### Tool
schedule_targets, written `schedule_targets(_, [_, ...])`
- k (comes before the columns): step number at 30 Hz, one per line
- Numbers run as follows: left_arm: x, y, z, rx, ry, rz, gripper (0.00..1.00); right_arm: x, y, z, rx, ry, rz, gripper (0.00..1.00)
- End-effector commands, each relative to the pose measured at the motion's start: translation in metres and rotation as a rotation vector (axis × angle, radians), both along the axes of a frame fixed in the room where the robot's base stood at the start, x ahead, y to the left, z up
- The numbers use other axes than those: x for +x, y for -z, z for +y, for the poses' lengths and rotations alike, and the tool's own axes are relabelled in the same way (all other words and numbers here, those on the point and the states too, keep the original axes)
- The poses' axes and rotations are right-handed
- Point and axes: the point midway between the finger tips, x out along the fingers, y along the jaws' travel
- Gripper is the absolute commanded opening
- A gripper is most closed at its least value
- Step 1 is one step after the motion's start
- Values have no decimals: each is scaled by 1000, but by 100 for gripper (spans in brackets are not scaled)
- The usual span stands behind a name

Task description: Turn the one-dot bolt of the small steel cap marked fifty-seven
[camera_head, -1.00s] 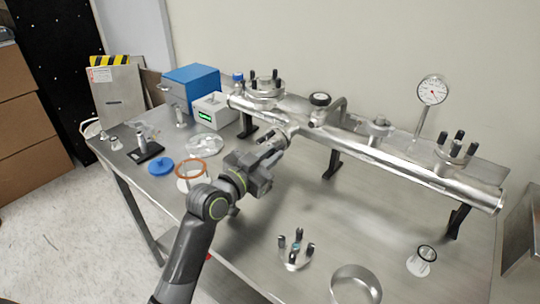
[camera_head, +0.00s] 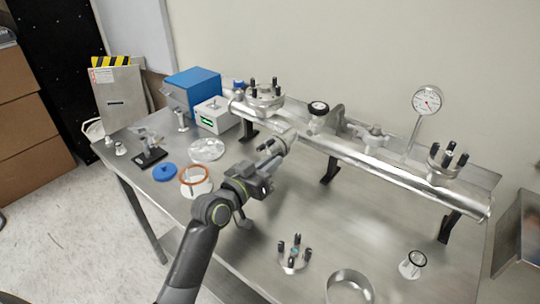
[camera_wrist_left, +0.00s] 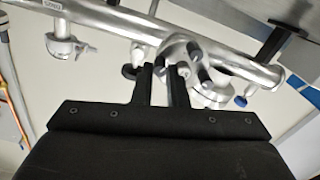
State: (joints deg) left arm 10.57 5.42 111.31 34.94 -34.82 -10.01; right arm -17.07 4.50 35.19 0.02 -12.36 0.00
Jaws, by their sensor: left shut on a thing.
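A small steel cap (camera_wrist_left: 177,48) with several dark-ended bolts sits on the side of the steel pipe (camera_wrist_left: 235,62) in the left wrist view. In the head view this side port (camera_head: 285,140) is at the pipe's front, partly covered by my gripper. My left gripper (camera_wrist_left: 161,72) is shut on a bolt (camera_wrist_left: 159,64) of the cap; its two dark fingers stand on either side of it. It also shows in the head view (camera_head: 272,150), reaching up to the port. The number and the dots are too small to read. My right gripper is out of view.
The long pipe (camera_head: 400,172) rests on black stands across the bench. A blue box (camera_head: 192,88), copper ring (camera_head: 195,174), loose bolted part (camera_head: 294,254) and steel ring (camera_head: 349,290) surround the arm.

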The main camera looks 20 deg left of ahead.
Motion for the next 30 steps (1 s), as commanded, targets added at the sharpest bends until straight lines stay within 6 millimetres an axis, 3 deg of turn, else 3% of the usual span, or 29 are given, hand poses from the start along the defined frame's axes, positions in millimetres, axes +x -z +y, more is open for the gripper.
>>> schedule_targets(6, [0, -4, 0, -194, -4, 78, 0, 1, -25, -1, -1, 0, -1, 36])
schedule_targets(30, [0, -2, 0, -902, -19, 350, 0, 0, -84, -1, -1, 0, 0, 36])
